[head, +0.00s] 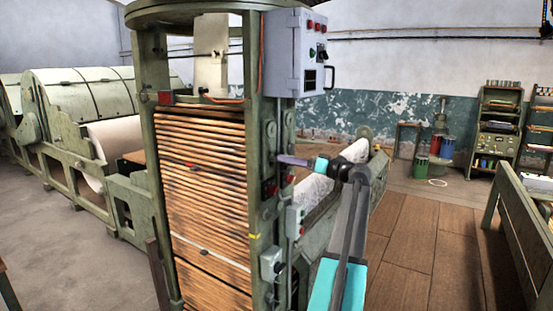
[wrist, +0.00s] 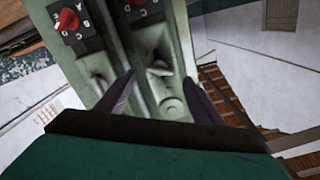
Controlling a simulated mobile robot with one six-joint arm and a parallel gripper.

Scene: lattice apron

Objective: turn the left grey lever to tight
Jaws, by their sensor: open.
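Two grey-green levers are on a green machine post in the wrist view. One lever (wrist: 160,80) with a round hub lies between my fingertips, with no clear contact visible. The other lever (wrist: 98,68) is outside the fingers, at the left of that picture. I cannot tell for sure which is the task's left one. No "tight" mark is readable. My gripper (wrist: 158,80) is open, its two dark fingers spread. In the head view my gripper (head: 282,159) reaches from the right to the front post, and its fingers hide part of the post.
Red rotary knobs (wrist: 68,20) with letter marks sit beside the levers. A grey control box (head: 296,55) hangs above my gripper. Smaller switch boxes (head: 294,221) are below it. A slatted wooden stack (head: 205,190) fills the frame at left. Wooden floor (head: 415,235) is clear at right.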

